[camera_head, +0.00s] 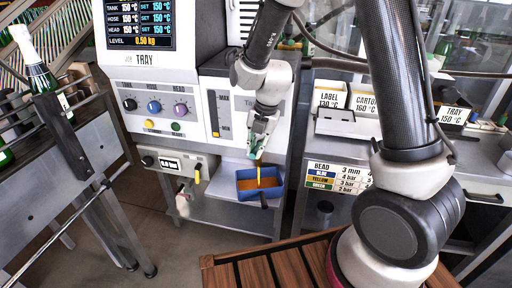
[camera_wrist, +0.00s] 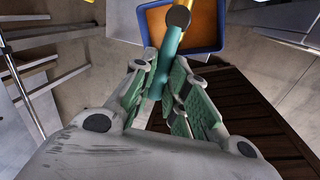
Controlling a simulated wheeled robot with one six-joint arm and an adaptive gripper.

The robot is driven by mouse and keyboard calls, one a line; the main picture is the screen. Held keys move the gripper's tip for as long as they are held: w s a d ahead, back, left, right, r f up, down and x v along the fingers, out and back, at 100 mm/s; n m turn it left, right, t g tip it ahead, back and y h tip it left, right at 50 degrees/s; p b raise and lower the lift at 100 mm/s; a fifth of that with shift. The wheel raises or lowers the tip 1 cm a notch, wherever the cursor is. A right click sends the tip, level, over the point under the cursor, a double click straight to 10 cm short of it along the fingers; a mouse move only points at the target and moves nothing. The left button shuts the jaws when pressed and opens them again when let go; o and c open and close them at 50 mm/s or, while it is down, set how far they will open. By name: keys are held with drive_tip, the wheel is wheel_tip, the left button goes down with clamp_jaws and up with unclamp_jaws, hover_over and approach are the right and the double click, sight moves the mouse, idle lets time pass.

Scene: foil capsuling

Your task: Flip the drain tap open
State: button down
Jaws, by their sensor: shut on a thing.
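My gripper (camera_head: 257,146) is low in front of the machine, above the blue tray, in the head view. In the wrist view, its green-padded fingers (camera_wrist: 165,90) are closed around a teal bar (camera_wrist: 168,52) with a dark round end. The bar looks like the drain tap's handle; its base is hidden by the fingers. The blue tray (camera_head: 243,195) sits on the lower shelf and holds amber liquid (camera_head: 270,182); it also shows at the top of the wrist view (camera_wrist: 147,25). A thin yellow strand (camera_head: 258,175) stands between the gripper and the tray.
The machine (camera_head: 150,80) has knobs and a screen reading level 0.50 kg. A small box with a readout (camera_head: 168,163) and a yellow-tipped lever (camera_head: 197,175) is left of the tray. A slatted wooden surface (camera_head: 255,272) lies in front. A bottle rack (camera_head: 70,150) stands left.

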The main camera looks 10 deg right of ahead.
idle(0.3)
drive_tip(key=c, duration=1.4)
unclamp_jaws()
drive_tip(key=shift+r, duration=0.1)
drive_tip(key=r, duration=0.4)
drive_tip(key=d+r, duration=0.1)
drive_tip(key=r, duration=0.2)
drive_tip(key=s+d+r, duration=0.1)
drive_tip(key=r, duration=0.3)
drive_tip(key=shift+s+r, duration=0.1)
drive_tip(key=shift+r, duration=0.25)
